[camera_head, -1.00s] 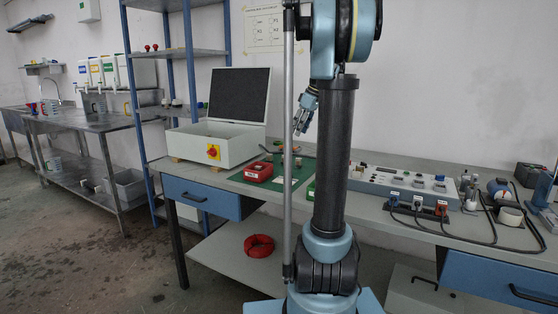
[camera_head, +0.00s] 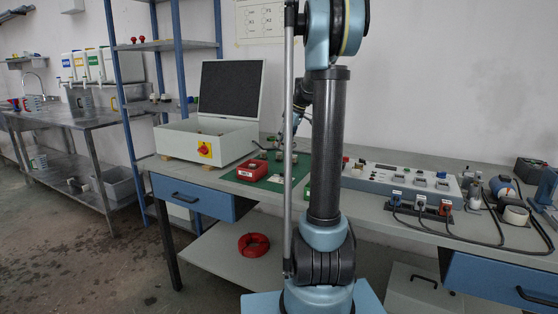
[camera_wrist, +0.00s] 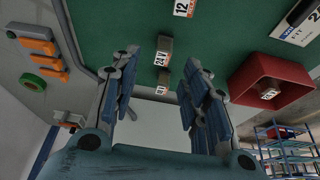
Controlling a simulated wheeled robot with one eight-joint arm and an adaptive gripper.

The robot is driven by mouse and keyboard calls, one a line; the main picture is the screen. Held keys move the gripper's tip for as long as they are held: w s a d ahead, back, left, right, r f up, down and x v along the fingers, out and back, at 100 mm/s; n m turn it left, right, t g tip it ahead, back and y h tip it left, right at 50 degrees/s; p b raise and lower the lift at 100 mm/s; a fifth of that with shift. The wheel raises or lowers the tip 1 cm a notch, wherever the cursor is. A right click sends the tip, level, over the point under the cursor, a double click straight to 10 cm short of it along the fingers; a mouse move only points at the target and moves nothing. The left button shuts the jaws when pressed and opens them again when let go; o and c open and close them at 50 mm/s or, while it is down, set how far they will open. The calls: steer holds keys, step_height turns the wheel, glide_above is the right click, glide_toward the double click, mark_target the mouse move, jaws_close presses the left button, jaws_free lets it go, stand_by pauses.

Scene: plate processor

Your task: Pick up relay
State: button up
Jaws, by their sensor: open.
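In the wrist view, a small grey-brown block with a white "24 V" label (camera_wrist: 163,58), likely a relay, sits by the green mat (camera_wrist: 120,25), beyond and between my fingertips. A second "24 V" label (camera_wrist: 161,89) shows lower between the fingers. A "12" label (camera_wrist: 183,8) is cut by the top edge. My gripper (camera_wrist: 162,68) is open, with nothing held between its fingers. In the head view, my gripper is low over the mat (camera_head: 275,184), partly hidden by my arm; the small parts there are too small to identify.
A red bin (camera_head: 252,170) stands on the mat; in the wrist view it (camera_wrist: 285,75) is at right. An open white box (camera_head: 205,143) with a red knob is left of the mat. A control panel (camera_head: 400,186) and cables lie at right.

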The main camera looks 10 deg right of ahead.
mark_target(279, 153)
steer(key=shift+x, duration=3.4)
steer(key=shift+s, duration=0.1)
jaws_close()
